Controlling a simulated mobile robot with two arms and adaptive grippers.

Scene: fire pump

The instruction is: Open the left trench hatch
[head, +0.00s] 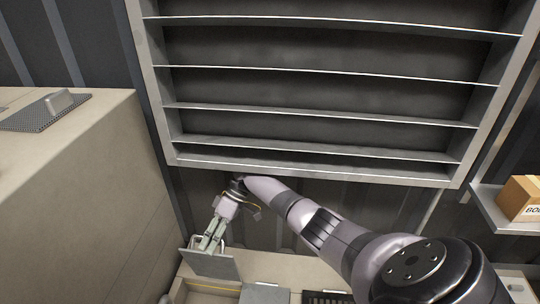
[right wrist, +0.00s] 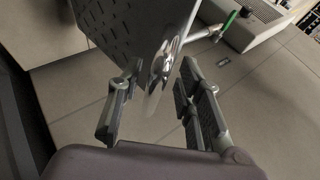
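A grey hatch plate (head: 208,264) stands tilted up at lower left of the head view, beside a yellow-edged opening (head: 205,289). My right gripper (head: 208,243) is at its upper edge. In the right wrist view, a dark patterned plate (right wrist: 122,25) with a shiny metal handle (right wrist: 165,62) fills the top. My right gripper (right wrist: 158,110) has its fingers spread wide there. The handle lies between and beyond them, with gaps visible on both sides; contact with the plate is not clear. My left gripper is not in view.
A large shelf rack (head: 315,172) stands behind my right arm. A beige block (head: 100,190) is at left, bearing a patterned plate with a handle (head: 58,103). Another grey plate (head: 264,294) and a dark grate (head: 327,297) lie at the bottom. A cardboard box (head: 522,198) sits at right.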

